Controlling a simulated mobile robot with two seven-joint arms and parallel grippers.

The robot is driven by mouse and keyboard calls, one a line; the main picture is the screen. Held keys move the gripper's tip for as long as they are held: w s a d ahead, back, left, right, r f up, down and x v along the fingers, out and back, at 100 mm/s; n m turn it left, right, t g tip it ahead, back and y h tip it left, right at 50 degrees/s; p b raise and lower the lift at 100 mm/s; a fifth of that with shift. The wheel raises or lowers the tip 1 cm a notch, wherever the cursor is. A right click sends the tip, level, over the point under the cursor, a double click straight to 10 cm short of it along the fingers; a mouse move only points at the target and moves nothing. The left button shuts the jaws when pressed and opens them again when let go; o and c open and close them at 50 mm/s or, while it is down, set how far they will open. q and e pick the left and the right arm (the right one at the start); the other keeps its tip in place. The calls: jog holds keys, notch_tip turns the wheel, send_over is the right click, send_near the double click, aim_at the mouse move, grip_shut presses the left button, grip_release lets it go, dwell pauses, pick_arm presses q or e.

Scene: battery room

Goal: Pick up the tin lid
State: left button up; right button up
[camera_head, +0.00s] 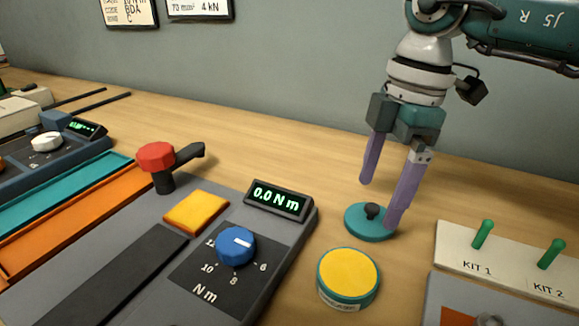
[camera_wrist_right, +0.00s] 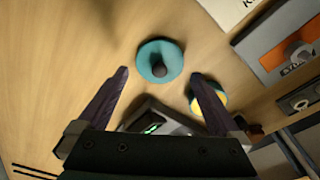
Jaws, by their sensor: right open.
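The tin lid (camera_head: 357,224) is a teal disc with a dark knob, lying flat on the wooden table. A round tin (camera_head: 348,277) with a yellow top and teal rim stands in front of the lid. My left gripper is not in view.
A grey torque device with a blue dial (camera_head: 235,245) and a display (camera_head: 279,200) stands left of the lid. A pale board with green pegs (camera_head: 483,234) lies to the right. Bare table (camera_head: 290,150) lies behind the lid.

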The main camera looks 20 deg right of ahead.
aim_at(374, 206)
notch_tip(374, 206, down, 3)
jog(key=shift+a+f, duration=0.15)
jog(key=shift+f, duration=0.05)
jog(key=shift+c, duration=0.2)
jog(key=c, duration=0.9)
jog(key=shift+r, duration=0.15)
